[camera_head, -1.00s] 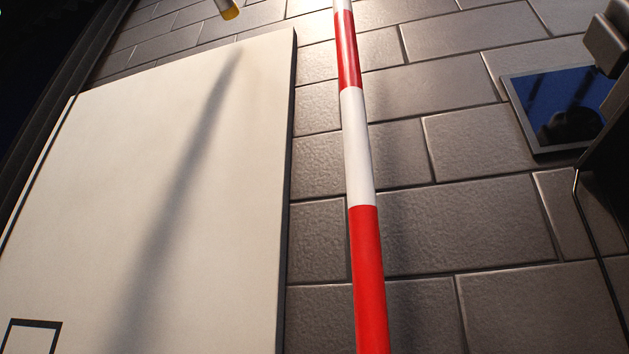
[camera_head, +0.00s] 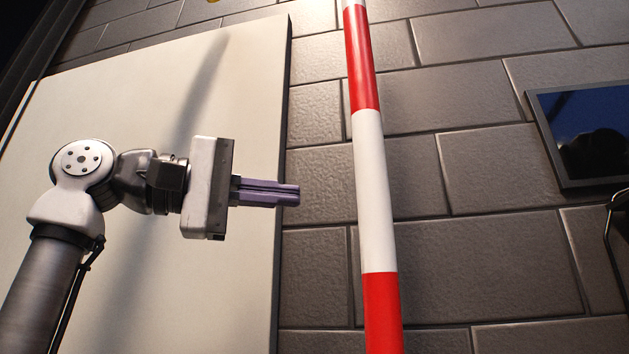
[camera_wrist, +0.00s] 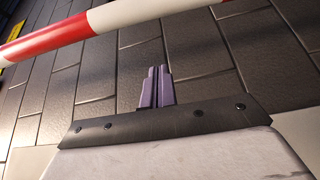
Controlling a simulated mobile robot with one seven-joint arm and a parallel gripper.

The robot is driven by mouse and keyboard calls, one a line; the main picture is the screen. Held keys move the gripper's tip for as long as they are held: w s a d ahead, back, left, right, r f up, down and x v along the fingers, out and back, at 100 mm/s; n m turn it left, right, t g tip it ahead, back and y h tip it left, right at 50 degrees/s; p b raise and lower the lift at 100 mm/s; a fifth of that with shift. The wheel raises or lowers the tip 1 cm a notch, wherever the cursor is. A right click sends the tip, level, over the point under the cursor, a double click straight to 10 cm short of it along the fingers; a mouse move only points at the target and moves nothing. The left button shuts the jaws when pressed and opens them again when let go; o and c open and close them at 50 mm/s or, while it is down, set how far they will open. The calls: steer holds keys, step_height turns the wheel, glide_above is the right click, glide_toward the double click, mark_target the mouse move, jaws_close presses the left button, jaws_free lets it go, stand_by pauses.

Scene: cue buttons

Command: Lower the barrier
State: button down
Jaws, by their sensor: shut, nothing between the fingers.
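The barrier is a red-and-white striped pole (camera_head: 374,190). It stands nearly upright in the head view, slightly tilted, and runs out of the picture at top and bottom. In the wrist view the pole (camera_wrist: 110,15) crosses the top of the picture. My gripper (camera_head: 298,194) points right toward the pole, left of it, with a gap between its fingertips and the pole. Its purple fingers are shut with nothing between them. In the wrist view the fingers (camera_wrist: 158,72) point up toward the pole, apart from it.
A large pale panel (camera_head: 250,90) is on the left, behind my arm. The wall of dark stone blocks (camera_head: 470,245) lies behind the pole. A dark framed screen (camera_head: 590,130) is on the right. The space between my fingertips and the pole looks clear.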

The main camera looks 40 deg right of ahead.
steer(key=s+d+p, duration=0.1)
steer(key=s+d, duration=0.5)
steer(key=shift+d, duration=0.25)
steer(key=shift+s+a, duration=0.1)
stand_by(0.3)
